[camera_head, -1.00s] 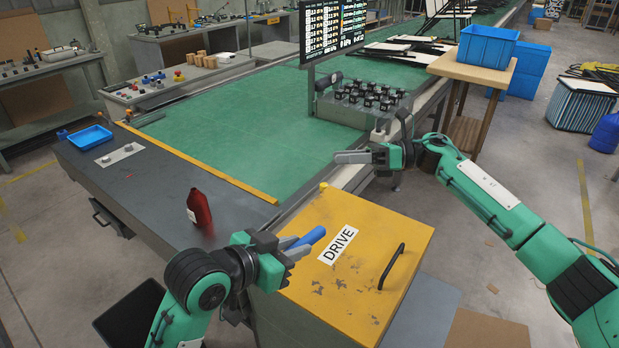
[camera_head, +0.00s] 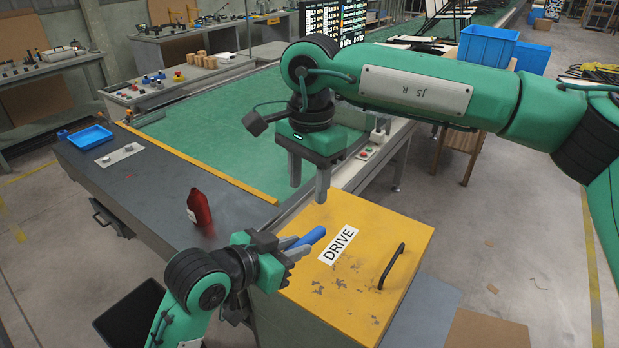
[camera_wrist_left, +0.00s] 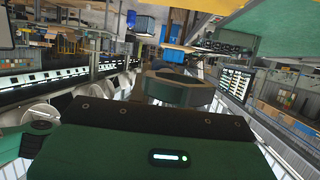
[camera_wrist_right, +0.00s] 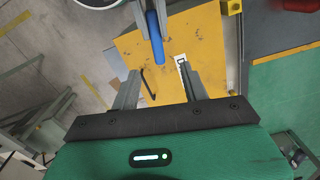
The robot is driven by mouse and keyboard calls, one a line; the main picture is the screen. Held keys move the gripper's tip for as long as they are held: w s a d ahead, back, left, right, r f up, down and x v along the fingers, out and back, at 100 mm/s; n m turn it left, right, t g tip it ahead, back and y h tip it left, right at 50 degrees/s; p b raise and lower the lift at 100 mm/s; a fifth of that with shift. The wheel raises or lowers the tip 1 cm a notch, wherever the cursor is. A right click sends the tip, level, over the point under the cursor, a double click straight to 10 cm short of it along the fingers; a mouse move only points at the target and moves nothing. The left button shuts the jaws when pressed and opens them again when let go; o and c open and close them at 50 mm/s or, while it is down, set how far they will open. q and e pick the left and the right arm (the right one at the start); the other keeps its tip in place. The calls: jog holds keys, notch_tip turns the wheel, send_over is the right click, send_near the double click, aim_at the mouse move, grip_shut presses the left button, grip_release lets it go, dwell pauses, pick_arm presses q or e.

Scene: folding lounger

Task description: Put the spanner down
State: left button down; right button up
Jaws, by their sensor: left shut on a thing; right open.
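The blue bar (camera_head: 306,239), which I take to be the spanner's handle, sticks out of my left gripper (camera_head: 292,246) over the near left edge of the yellow cabinet (camera_head: 350,285). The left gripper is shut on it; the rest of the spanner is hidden. My right gripper (camera_head: 309,183) is open, empty and points down, above and behind the blue bar. In the right wrist view the blue bar (camera_wrist_right: 155,38) shows just beyond and between the open fingertips (camera_wrist_right: 158,72). In the left wrist view a dark ring-like shape shows ahead of the gripper; I cannot tell what it is.
The yellow top carries a DRIVE label (camera_head: 339,245) and a black handle (camera_head: 391,266). A red bottle (camera_head: 200,208) stands on the grey bench (camera_head: 150,190), left of the cabinet. A blue tray (camera_head: 90,137) lies farther back. Much of the yellow top is clear.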

aim_at(310, 234)
notch_tip(310, 234, down, 12)
jog(key=shift+d+r, duration=0.1)
jog(key=shift+d, duration=0.05)
dwell(0.5)
grip_shut()
pick_arm(q)
jog(key=c, duration=1.2)
grip_release()
jog(key=shift+r, duration=0.1)
